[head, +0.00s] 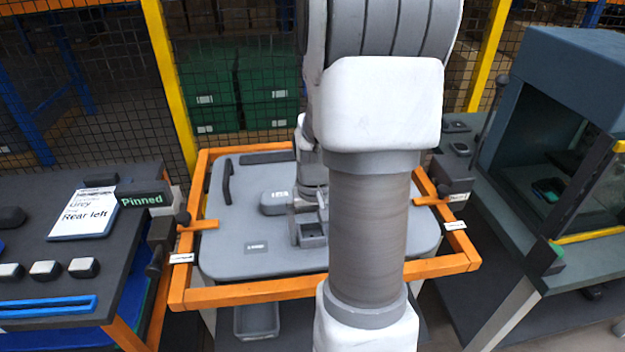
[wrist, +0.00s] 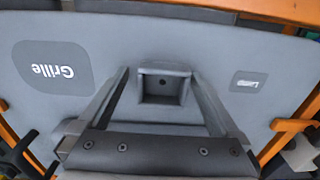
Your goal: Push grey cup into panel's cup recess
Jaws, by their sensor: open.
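The grey panel (head: 350,262) lies flat in an orange frame. A square, open-topped grey box shape (head: 312,235) sits near its middle. In the head view my arm hides part of the panel.
The panel carries a "Grille" label (wrist: 52,68), a "Lamp" label (wrist: 248,82), a dark handle (head: 227,181) and a grey block (head: 276,201). The orange frame (head: 240,292) surrounds it. A dark bench with a "Pinned" sign (head: 143,199) stands left, an open-fronted cabinet (head: 565,130) right.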

